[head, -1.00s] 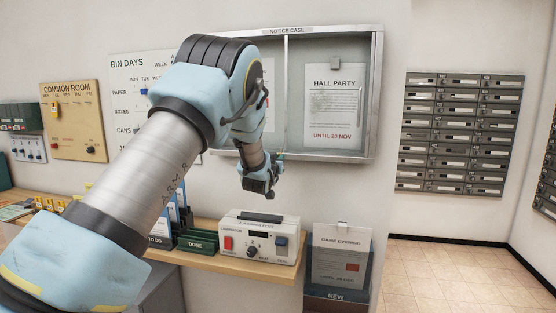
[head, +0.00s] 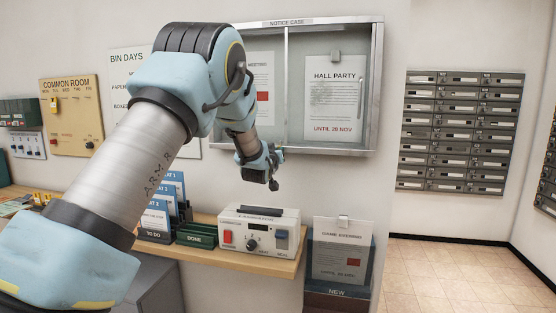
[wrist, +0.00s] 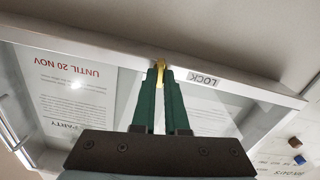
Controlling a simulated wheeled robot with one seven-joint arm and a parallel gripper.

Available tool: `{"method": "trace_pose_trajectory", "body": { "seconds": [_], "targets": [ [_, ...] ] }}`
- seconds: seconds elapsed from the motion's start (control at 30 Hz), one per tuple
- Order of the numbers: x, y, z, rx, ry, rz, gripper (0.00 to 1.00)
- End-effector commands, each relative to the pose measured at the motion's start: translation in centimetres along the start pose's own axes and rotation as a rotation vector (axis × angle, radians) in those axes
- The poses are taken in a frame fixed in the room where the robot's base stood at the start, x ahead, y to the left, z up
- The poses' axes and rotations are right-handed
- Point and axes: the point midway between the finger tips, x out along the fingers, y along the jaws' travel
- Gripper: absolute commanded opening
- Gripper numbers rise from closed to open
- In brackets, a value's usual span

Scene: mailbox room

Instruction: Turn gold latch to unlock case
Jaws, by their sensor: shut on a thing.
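The notice case (head: 376,90) is a grey metal-framed wall cabinet with glass doors, and it looks closed. In the wrist view it appears upside down, with its pale bottom rail (wrist: 110,47) running across. A gold latch (wrist: 160,65) sits on that rail beside the word LOCK (wrist: 203,79). My gripper (wrist: 159,77) has its green fingers closed around the latch, which shows between the tips. In the head view my gripper (head: 272,182) is by the case's lower edge, and the latch cannot be made out there.
A dark rack (head: 337,293) with a Game Evening notice stands to the right. Mailboxes (head: 460,130) hang on the far wall, with clear floor (head: 440,275) below.

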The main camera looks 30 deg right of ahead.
Motion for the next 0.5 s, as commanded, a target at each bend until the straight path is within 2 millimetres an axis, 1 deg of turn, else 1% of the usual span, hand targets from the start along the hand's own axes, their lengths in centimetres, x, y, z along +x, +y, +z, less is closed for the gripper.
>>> {"method": "trace_pose_trajectory", "body": {
  "seconds": [0.03,0.5],
  "targets": [
    [-0.01,-0.25,0.66,-0.039,0.005,0.0,0.0],
    [0.0,-0.43,0.72,-0.48,0.005,0.0,0.0]
  ]
}}
